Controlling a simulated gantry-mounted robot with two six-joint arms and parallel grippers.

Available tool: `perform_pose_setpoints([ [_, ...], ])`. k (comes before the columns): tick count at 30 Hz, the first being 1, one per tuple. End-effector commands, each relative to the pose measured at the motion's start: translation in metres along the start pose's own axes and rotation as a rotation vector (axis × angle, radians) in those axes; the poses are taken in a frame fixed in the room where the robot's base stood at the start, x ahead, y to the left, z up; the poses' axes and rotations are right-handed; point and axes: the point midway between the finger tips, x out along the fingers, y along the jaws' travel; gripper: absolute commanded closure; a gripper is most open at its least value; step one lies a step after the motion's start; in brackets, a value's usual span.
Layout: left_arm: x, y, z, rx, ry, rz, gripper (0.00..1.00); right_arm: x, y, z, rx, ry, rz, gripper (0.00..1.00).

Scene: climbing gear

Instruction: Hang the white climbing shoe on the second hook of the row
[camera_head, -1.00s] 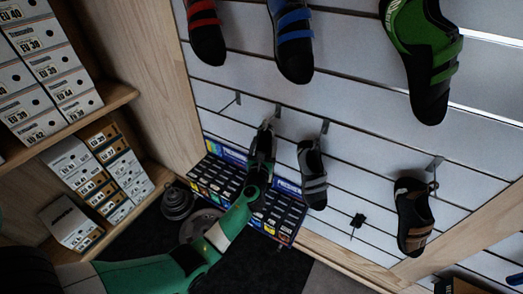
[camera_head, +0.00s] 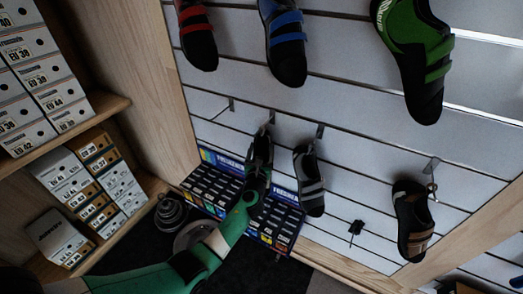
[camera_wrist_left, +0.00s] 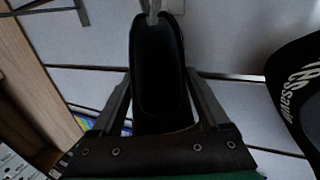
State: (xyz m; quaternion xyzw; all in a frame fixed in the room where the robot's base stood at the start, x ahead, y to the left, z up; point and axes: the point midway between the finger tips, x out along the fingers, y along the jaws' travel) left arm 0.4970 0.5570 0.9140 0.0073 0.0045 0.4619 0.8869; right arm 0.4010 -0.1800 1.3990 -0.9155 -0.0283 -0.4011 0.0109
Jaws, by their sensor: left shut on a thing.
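My left gripper (camera_head: 258,167) is shut on a climbing shoe (camera_wrist_left: 160,70), its fingers on both sides of it. The second hook (camera_head: 271,116) is just above the shoe. In the left wrist view a metal hook (camera_wrist_left: 154,10) meets the shoe's top edge; I cannot tell whether it passes through a loop. My right gripper is not in view.
The first hook (camera_head: 231,104) is empty. A grey-striped shoe (camera_head: 309,180) hangs close by on the third hook (camera_head: 319,130). A brown and black shoe (camera_head: 412,220) hangs farther right. Red, blue (camera_head: 285,42) and green shoes hang above. Shoe boxes (camera_head: 75,190) fill shelves at left.

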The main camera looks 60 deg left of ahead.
Motion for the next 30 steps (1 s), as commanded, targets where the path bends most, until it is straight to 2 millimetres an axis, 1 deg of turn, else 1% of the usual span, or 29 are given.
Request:
perform_pose_setpoints([
  [1, 0.000, 0.000, 0.001, 0.000, -0.001, 0.000, 0.91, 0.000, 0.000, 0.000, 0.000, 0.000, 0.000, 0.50],
  [2, 0.000, 0.000, 0.001, 0.000, -0.001, 0.000, 0.16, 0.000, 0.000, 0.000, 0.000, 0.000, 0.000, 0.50],
  [4, 0.000, 0.000, 0.001, 0.000, -0.001, 0.000, 0.03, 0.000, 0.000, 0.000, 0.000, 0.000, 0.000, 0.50],
  [5, 0.000, 0.000, 0.001, 0.000, -0.001, 0.000, 0.00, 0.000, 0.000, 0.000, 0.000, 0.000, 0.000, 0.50],
  [12, -0.001, 0.000, 0.000, 0.000, 0.001, 0.000, 0.00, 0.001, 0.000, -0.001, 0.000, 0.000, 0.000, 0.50],
  [14, -0.004, 0.000, 0.001, 0.001, 0.001, -0.001, 0.00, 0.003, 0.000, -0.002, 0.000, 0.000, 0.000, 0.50],
  [16, -0.013, -0.001, 0.002, 0.001, 0.002, -0.002, 0.00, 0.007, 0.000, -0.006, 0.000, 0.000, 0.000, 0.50],
  [20, -0.040, -0.001, 0.004, 0.002, 0.003, -0.004, 0.00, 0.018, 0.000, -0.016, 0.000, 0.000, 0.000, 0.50],
  [22, -0.058, -0.001, 0.004, 0.002, 0.002, -0.004, 0.00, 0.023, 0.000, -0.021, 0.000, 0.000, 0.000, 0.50],
  [24, -0.075, -0.001, 0.003, 0.002, 0.002, -0.004, 0.00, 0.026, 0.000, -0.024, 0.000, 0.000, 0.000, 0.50],
  [27, -0.095, -0.001, 0.003, 0.002, 0.001, -0.004, 0.00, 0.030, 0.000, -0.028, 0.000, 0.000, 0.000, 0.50],
  [30, -0.109, -0.001, 0.002, 0.000, 0.000, -0.002, 0.00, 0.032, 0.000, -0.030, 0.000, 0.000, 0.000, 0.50],
])
